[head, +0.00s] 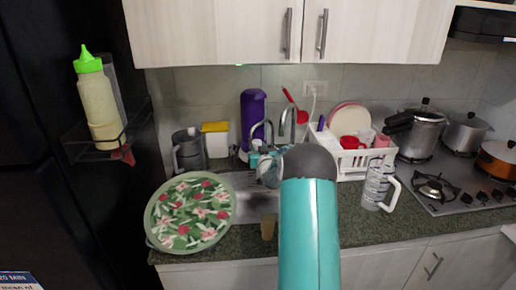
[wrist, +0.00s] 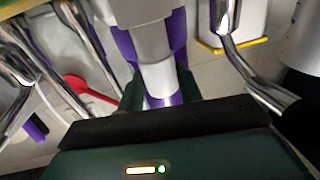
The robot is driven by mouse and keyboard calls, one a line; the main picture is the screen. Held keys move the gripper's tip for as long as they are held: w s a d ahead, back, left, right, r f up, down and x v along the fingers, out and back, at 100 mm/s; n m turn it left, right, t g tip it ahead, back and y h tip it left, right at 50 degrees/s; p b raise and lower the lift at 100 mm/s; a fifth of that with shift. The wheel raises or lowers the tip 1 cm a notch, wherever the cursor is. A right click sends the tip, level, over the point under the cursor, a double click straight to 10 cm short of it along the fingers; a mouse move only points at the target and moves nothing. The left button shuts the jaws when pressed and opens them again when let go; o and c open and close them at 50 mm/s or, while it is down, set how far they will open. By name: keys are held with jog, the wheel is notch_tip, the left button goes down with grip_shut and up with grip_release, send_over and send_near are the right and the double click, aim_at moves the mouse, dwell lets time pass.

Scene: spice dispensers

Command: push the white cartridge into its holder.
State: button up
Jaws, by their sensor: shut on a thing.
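The white cartridge (wrist: 155,76) shows in the wrist view as a pale cylinder between the fingers of my gripper (wrist: 160,88). The gripper is shut on it. A purple body (wrist: 126,45), which looks like the holder, shows behind and around the cartridge. In the head view the purple holder (head: 253,112) stands upright against the back wall, behind the sink taps. My teal arm covers most of the gripper and the cartridge there. I cannot tell how deep the cartridge sits in the holder.
Chrome taps (head: 286,125) stand close in front of the holder, and tap pipes flank the gripper in the wrist view. A yellow-lidded box (head: 215,138) is left of the holder. A white dish rack (head: 352,165) is to the right. A floral tray (head: 190,212) leans at the left.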

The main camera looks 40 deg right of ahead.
jog(key=o, duration=1.2)
jog(key=shift+f, duration=0.2)
jog(key=shift+c, duration=0.2)
jog(key=v, duration=1.3)
jog(key=shift+s+a, duration=0.2)
jog(key=shift+s, duration=0.15)
jog(key=shift+r, duration=0.1)
